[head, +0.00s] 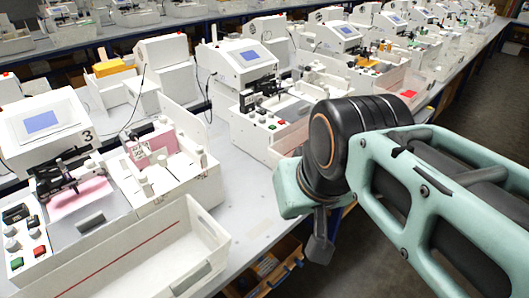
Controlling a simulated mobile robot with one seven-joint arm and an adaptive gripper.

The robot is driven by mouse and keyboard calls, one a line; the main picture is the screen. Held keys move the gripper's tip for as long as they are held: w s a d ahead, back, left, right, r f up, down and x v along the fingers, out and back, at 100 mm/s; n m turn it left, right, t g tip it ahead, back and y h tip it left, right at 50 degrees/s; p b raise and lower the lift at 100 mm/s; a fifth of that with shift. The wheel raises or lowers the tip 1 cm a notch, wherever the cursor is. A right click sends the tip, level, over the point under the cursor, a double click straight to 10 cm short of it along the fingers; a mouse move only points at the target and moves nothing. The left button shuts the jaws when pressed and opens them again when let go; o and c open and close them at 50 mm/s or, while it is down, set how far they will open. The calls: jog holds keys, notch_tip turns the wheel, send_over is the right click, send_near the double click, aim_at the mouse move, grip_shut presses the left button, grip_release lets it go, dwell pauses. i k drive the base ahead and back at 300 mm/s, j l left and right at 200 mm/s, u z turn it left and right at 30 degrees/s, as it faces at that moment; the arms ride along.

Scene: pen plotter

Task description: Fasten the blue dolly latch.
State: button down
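My arm comes in from the right, and its black and mint-green wrist hangs over the front edge of the table. My gripper (319,248) points down below the wrist as a dark grey shape, small and seen from behind. I cannot tell whether its fingers are apart, and I see nothing held in it. I cannot make out a blue dolly latch for sure. Under the table edge, just left of my gripper, a wooden box-like thing (268,265) with a blue edge shows partly. The wrist and the table hide much of the space there.
A long grey table (235,215) carries several white plotter machines, one marked 3 (45,125) at the left. A long white tray (205,240) stands at the table's front. Small red and green buttons sit on the control panels. Dark open floor (475,110) lies to the right.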

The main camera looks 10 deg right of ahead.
aim_at(298, 261)
jog(key=i+l+z, duration=0.45)
jog(key=l+u, duration=0.35)
jog(key=l, duration=0.25)
jog(key=k+l+u, duration=0.15)
jog(key=k, duration=0.5)
jog(key=i+j+z, duration=0.1)
jog(key=i+j, duration=0.35)
jog(key=j, duration=0.25)
jog(key=i+j+z, duration=0.15)
jog(key=i, duration=0.25)
jog(key=j+z, duration=0.05)
